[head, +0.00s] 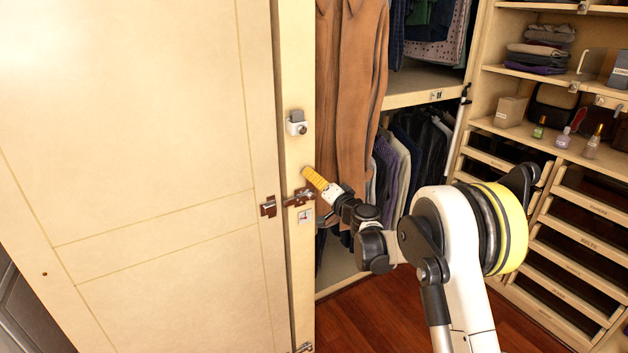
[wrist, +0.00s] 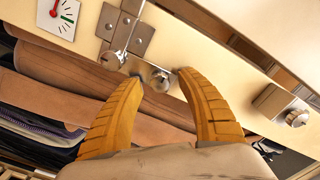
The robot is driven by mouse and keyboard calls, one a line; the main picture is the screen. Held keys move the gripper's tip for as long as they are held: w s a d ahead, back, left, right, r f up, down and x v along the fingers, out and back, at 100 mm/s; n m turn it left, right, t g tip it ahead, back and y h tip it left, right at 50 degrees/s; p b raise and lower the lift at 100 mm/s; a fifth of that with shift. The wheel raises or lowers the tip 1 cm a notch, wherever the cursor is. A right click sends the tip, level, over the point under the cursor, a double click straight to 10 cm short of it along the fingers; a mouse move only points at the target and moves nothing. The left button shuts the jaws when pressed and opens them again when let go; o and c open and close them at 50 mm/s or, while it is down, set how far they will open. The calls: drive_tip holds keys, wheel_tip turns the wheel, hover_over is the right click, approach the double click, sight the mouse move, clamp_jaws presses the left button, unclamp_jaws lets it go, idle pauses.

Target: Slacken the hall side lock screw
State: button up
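A metal latch (head: 298,197) with brown plates is on the pale door post. In the wrist view, its grey plates (wrist: 140,38) carry a rod and two round metal screw heads. One screw head (wrist: 161,82) lies between my fingertips. The other screw head (wrist: 113,60) is just left of my left fingertip. No label shows which is the hall side one. My gripper (wrist: 160,75) has two yellow ribbed fingers, apart, with the tips at either side of the first head. I cannot tell whether they touch it. In the head view my gripper (head: 308,172) is at the post, beside the latch.
A grey box with a round knob (head: 297,123) is on the post above the latch. A dial label (head: 305,216) is below it. The large pale door (head: 150,130) fills the left. Brown hanging clothes (head: 350,80) are close behind my gripper. Shelves and drawers stand right.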

drive_tip(key=v, duration=1.2)
drive_tip(key=shift+r, duration=0.1)
